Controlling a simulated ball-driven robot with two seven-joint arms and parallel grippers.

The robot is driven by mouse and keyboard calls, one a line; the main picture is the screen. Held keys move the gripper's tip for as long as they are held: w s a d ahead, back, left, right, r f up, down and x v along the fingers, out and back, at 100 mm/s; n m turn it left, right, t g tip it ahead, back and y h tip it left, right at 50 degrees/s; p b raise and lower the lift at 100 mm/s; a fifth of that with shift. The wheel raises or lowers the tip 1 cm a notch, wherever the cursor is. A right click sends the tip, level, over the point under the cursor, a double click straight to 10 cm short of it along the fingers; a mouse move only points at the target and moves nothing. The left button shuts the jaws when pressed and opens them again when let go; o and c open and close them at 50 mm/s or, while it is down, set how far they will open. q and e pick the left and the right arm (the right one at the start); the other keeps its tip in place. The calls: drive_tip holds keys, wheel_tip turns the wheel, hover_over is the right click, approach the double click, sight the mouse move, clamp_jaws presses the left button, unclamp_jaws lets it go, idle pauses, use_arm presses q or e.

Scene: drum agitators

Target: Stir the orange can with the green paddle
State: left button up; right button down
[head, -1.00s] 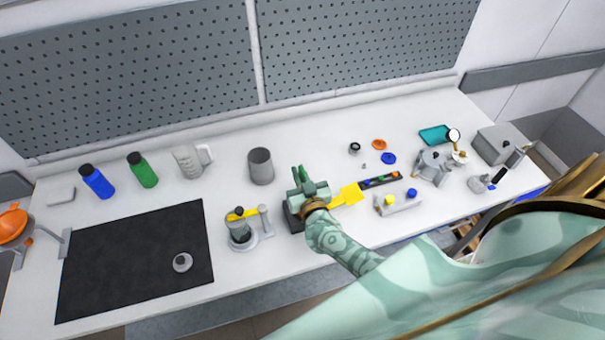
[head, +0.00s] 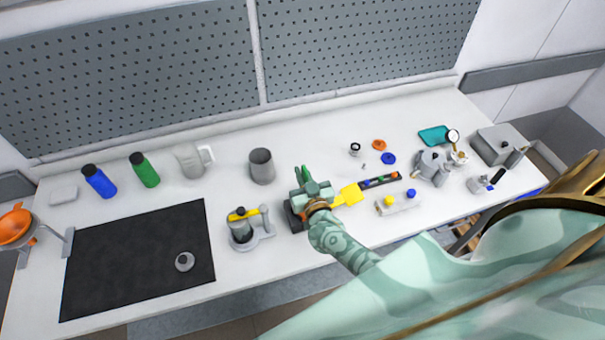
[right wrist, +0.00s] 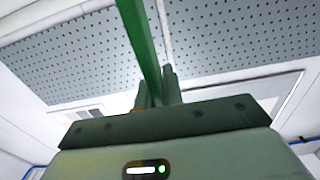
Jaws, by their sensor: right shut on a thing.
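My right gripper (head: 303,178) is over the middle of the bench, shut on the green paddle (head: 307,172). In the right wrist view the green paddle (right wrist: 143,50) is a long green bar rising from between the fingers (right wrist: 158,92). Its far end is cut off at the top of that view. An orange rounded vessel (head: 14,228) stands at the far left edge of the head view, partly cut off; I cannot tell whether it is the orange can. The right gripper is far from it. My left gripper is not in view.
Blue (head: 98,181) and green bottles (head: 145,170) stand left. The dark mat (head: 130,260) is mostly bare.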

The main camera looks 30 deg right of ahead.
wheel_tip(320, 180, up, 8)
drive_tip(key=p, duration=0.6)
drive_tip(key=shift+f, duration=0.1)
drive_tip(key=shift+r, duration=2.25)
